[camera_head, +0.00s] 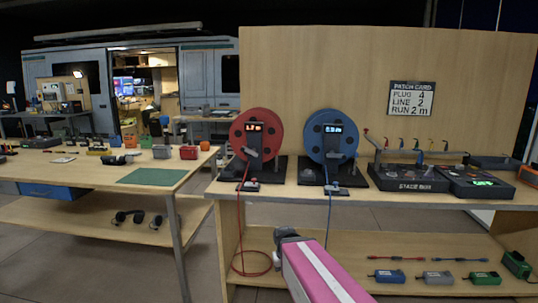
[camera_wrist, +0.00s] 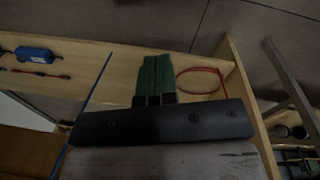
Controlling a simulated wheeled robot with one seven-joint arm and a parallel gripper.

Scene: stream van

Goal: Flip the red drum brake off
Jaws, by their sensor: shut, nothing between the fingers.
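The red drum (camera_head: 264,117) stands upright on a black base (camera_head: 270,167) on the bench, left of the blue drum (camera_head: 335,117). It has a dark display on its face. A red cable runs down from there. In the wrist view my gripper (camera_wrist: 154,60) has its green fingers together and empty, over the lower shelf. The red drum is out of the wrist view.
The lower shelf (camera_head: 345,252) holds a red cable coil (camera_head: 252,264) and several small coloured boxes. The stage box (camera_head: 408,178) stands right of the drums. A second table (camera_head: 95,173) stands at left, with a gap of floor between.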

